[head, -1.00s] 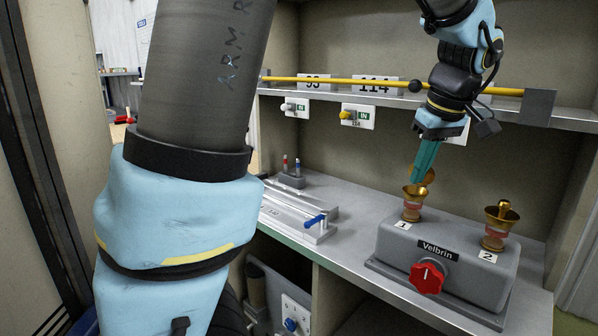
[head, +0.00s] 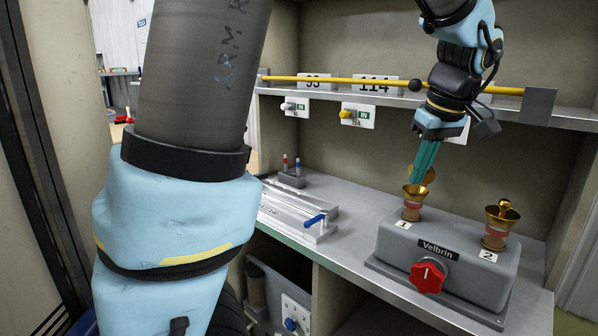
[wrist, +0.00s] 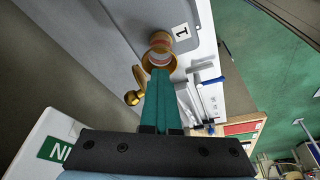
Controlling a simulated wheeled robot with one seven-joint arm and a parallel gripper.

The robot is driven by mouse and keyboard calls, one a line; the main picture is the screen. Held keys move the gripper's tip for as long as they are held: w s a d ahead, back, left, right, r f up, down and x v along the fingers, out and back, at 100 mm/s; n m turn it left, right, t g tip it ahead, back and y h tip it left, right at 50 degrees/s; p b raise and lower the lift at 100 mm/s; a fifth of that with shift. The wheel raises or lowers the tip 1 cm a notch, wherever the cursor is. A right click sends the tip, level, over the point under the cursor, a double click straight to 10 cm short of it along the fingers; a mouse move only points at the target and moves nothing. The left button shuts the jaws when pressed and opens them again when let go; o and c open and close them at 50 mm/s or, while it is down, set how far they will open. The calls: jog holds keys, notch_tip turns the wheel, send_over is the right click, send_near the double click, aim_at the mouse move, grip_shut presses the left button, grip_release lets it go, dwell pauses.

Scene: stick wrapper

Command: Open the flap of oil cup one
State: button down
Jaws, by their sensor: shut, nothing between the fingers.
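Oil cup one (head: 412,206) is a brass cup with a reddish band, on the grey Velbrin box (head: 440,263) beside the label 1. Its brass flap (head: 430,175) stands raised at the cup's rim, partly behind my fingers. In the wrist view the flap with its ball knob (wrist: 132,97) sticks out to the left of the cup (wrist: 160,45). My gripper (head: 415,182) points down with its teal fingers together and empty, tips at the cup's mouth. The wrist view shows the fingertips (wrist: 158,72) overlapping the rim; whether they touch it is unclear.
Oil cup two (head: 500,225) stands to the right, its flap lying over its mouth. A red knob (head: 427,277) is on the box front. A shelf with a yellow rod (head: 335,82) crosses behind my wrist. A metal fixture with a blue handle (head: 314,220) lies left.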

jog(key=shift+s+a+f, duration=0.6)
jog(key=shift+s+a, duration=0.15)
jog(key=shift+s, duration=0.1)
jog(key=shift+s+a+r+b, duration=0.25)
jog(key=shift+s+a+b, duration=0.15)
jog(key=shift+s+a, duration=0.4)
